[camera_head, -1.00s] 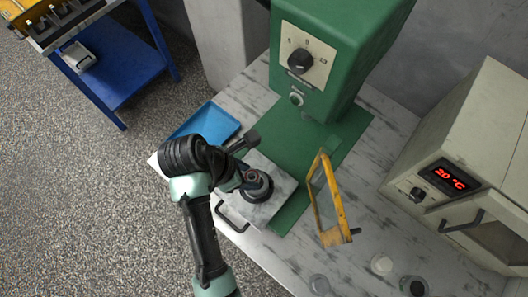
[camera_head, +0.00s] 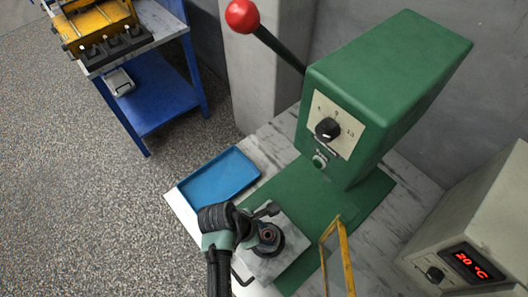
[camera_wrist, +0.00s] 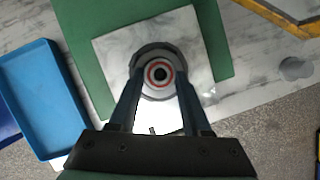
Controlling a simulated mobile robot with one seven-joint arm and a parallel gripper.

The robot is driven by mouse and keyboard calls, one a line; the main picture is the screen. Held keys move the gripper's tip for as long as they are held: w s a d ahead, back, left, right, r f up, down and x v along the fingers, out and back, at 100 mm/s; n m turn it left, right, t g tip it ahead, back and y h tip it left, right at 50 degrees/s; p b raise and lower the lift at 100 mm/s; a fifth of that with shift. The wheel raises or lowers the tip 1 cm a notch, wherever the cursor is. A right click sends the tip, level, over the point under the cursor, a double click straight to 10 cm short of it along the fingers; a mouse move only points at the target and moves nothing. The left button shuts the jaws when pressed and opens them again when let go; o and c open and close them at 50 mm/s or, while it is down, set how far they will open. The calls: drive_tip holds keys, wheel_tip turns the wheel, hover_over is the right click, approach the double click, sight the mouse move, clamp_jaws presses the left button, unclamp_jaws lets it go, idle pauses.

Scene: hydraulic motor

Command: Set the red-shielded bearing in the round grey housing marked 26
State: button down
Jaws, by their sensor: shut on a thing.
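The red-shielded bearing (camera_wrist: 159,74) shows in the wrist view as a red and pale ring with a dark centre. My gripper (camera_wrist: 160,77) is shut on it, one finger on each side. The round grey housing (camera_wrist: 155,49) shows as a dark grey arc around the bearing, on a pale square plate. In the head view my gripper (camera_head: 254,233) reaches in from the left over the housing (camera_head: 268,250). The bearing lines up roughly with the housing's middle. I cannot tell whether it is above the housing or inside it. No marking 26 is legible.
The pale plate (camera_head: 289,252) lies on the green press base (camera_head: 290,195), with the green press (camera_head: 375,90) behind. A yellow-framed guard (camera_head: 345,262) stands to the right. A blue tray (camera_head: 220,178) lies at the left. A red-knobbed lever (camera_head: 242,16) rises behind.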

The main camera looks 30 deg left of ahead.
drive_tip(key=shift+c, duration=1.8)
unclamp_jaws()
drive_tip(key=v, duration=1.2)
